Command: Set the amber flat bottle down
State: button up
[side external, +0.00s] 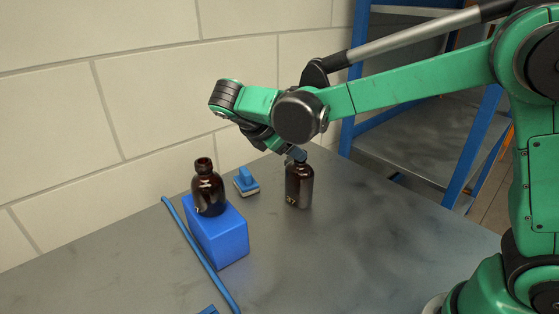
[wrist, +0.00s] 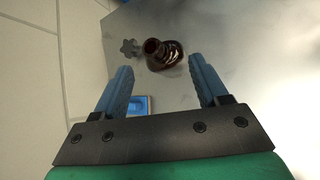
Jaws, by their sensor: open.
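Two dark amber bottles show in the side view. One bottle (side external: 299,187) stands upright on the grey table, with pale marks low on its side. The other bottle (side external: 208,193) stands upright on a blue block. I cannot tell from the pictures which one is the flat bottle. My gripper (side external: 296,154) is at the top of the table bottle, partly hidden by my wrist. In the wrist view, my gripper (wrist: 160,64) has its two blue fingers wide apart, and an open-necked amber bottle (wrist: 167,58) shows at the fingertips, between them. Contact is not clear.
The blue block (side external: 218,240) stands left, beside a long blue strip (side external: 200,250) on the table. A small blue-handled tool (side external: 246,182) lies between the bottles. A dark star-shaped piece (wrist: 129,47) shows in the wrist view. The table's front right is clear; blue shelving (side external: 470,150) stands behind.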

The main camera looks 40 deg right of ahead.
jog(key=s+f+m+t+y, duration=0.2)
jog(key=s+m+t+y, duration=0.3)
jog(key=s+m+y, duration=0.4)
jog(key=s+m, duration=0.1)
jog(key=m, duration=0.5)
jog(key=shift+s+f+t, duration=0.15)
jog(key=shift+s+t, duration=0.15)
jog(key=shift+s, duration=0.1)
